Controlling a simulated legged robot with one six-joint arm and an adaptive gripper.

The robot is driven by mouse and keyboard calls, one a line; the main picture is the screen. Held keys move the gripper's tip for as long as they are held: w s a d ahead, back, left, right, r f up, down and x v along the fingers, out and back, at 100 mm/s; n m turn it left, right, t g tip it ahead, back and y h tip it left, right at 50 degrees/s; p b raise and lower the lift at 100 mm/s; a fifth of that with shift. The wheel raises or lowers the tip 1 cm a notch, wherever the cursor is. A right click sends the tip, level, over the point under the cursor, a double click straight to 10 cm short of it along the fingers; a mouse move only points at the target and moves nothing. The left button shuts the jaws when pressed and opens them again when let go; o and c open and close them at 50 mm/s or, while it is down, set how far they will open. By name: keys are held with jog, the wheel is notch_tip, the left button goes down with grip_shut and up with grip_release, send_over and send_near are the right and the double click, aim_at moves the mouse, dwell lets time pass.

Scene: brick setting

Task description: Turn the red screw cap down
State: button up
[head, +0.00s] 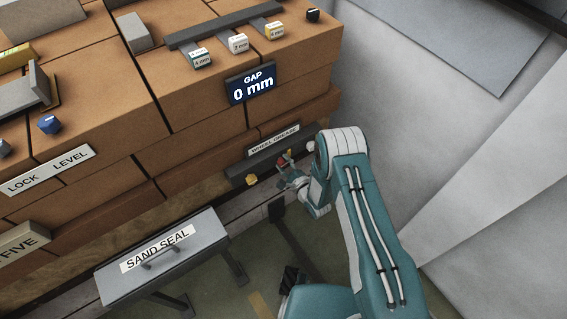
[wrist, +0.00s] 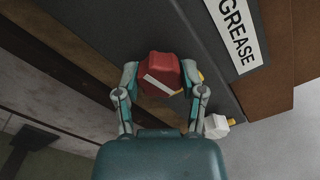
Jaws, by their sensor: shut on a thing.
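The red screw cap (wrist: 161,73) has a faceted rim and a pale stripe across its face. It sits at the dark rail below the grease label in the wrist view. My gripper (wrist: 160,88) has one finger on each side of the cap and is shut on it. In the head view the cap (head: 283,160) is small, with my gripper (head: 287,172) at it. What lies under the cap is mostly hidden; a bit of yellow shows at its right edge.
The dark rail (head: 240,168) carries a yellow cap (head: 252,179) left of my gripper and a white cap (wrist: 216,126) right of it. The "WHEEL GREASE" label (head: 273,141) is above. A display (head: 251,86) reads "GAP 0 mm". A grey "SAND SEAL" box (head: 197,262) stands at lower left.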

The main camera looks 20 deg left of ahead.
jog(key=shift+d+f+m, duration=0.15)
jog(key=shift+f+m, duration=0.1)
jog(key=shift+m, duration=0.35)
jog(key=shift+s, duration=0.1)
jog(key=o, duration=1.1)
jog(key=shift+f, duration=0.1)
jog(key=shift+o, duration=0.2)
jog(key=shift+r, duration=0.2)
jog(key=v, duration=1.1)
jog(key=shift+s+d, duration=0.2)
jog(key=shift+d, duration=0.15)
jog(key=shift+w, duration=0.1)
